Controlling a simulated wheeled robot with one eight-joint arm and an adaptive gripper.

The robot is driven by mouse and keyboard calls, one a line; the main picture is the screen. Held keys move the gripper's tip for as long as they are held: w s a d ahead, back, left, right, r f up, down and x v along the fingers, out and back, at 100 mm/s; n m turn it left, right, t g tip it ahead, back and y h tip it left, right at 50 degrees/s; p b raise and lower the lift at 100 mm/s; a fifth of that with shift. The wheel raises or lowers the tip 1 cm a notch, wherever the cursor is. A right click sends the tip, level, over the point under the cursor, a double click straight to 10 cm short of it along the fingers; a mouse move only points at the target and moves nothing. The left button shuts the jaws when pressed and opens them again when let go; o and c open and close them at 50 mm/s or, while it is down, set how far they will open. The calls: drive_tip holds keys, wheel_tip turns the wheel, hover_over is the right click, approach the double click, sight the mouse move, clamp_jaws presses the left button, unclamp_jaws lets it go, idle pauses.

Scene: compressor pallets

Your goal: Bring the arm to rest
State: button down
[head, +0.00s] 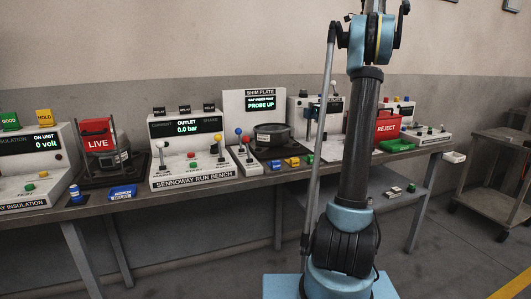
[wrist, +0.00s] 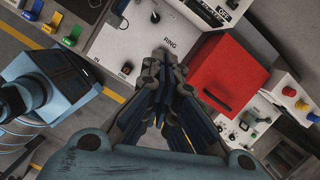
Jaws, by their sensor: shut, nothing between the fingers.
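My gripper (wrist: 164,72) shows in the wrist view, its dark fingers drawn together with nothing between them. It is over a white panel marked RING (wrist: 150,35) and left of a red box (wrist: 228,75). My arm stands up in front of the bench in the head view, and its upper end runs out of the top of the frame. I cannot make out the gripper in that view.
A long bench (head: 225,172) carries the Sennoway run bench console (head: 187,152), a shim plate unit (head: 251,105), a red LIVE box (head: 98,138) and a red REJECT bin (head: 387,128). A grey cart (head: 490,150) stands at the right. Floor between them is clear.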

drive_tip(key=s+a+f+n+h, duration=0.1)
drive_tip(key=s+a+f+n, duration=0.65)
drive_tip(key=s, duration=0.35)
drive_tip(key=s+a+f+n, duration=0.6)
drive_tip(key=s+a+f, duration=0.15)
drive_tip(key=s, duration=0.45)
drive_tip(key=s+a+f+n, duration=0.2)
drive_tip(key=s+f+n, duration=0.5)
drive_tip(key=s+f, duration=0.6)
drive_tip(key=s+a+f+n+h, duration=0.1)
drive_tip(key=s+a+f+n, duration=0.2)
drive_tip(key=s+f+n, duration=0.4)
drive_tip(key=s+f, duration=0.3)
drive_tip(key=f, duration=0.4)
drive_tip(key=s+f, duration=0.3)
drive_tip(key=f, duration=0.4)
drive_tip(key=shift+f, duration=0.2)
drive_tip(key=shift+s, duration=0.1)
